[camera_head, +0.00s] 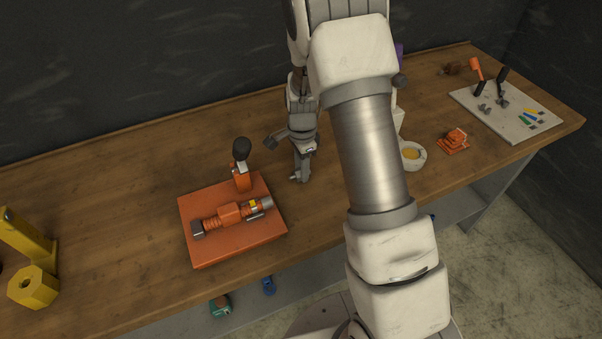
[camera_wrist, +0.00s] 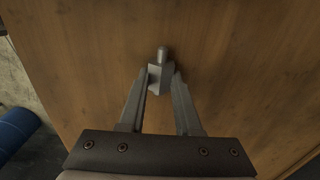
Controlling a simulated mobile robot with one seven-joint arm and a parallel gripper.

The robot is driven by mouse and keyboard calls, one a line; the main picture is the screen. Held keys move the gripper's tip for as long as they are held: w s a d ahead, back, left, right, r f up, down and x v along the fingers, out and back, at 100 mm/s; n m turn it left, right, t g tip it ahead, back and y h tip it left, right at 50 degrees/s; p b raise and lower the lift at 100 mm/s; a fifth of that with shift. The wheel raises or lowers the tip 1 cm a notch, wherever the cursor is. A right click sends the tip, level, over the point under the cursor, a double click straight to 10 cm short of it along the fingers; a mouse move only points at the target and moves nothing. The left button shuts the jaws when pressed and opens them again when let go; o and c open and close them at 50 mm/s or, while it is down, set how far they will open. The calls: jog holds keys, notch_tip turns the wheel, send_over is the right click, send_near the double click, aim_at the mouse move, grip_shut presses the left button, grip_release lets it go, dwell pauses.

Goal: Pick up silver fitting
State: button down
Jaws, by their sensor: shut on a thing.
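The silver fitting (camera_wrist: 161,72) is a small grey metal piece with a blocky body and a rounded stub at its far end. In the wrist view it sits between the tips of my gripper (camera_wrist: 160,82), whose two fingers close on its body. In the head view my gripper (camera_head: 300,176) points down at the wooden table (camera_head: 115,195), just right of the orange base plate. The fitting is too small there to tell clearly from the fingertips. I cannot tell whether it touches the table.
The orange plate (camera_head: 198,251) holds an orange and grey assembly, with a black-knobbed lever (camera_head: 242,165) behind it. Yellow parts (camera_head: 35,285) stand at the left. A white dish (camera_head: 421,161), an orange part (camera_head: 455,140) and a white board (camera_head: 466,98) lie right. Table between plate and yellow parts is clear.

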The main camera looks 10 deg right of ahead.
dwell(0.5)
jog(key=shift+r+p, duration=2.1)
jog(key=shift+r, duration=0.95)
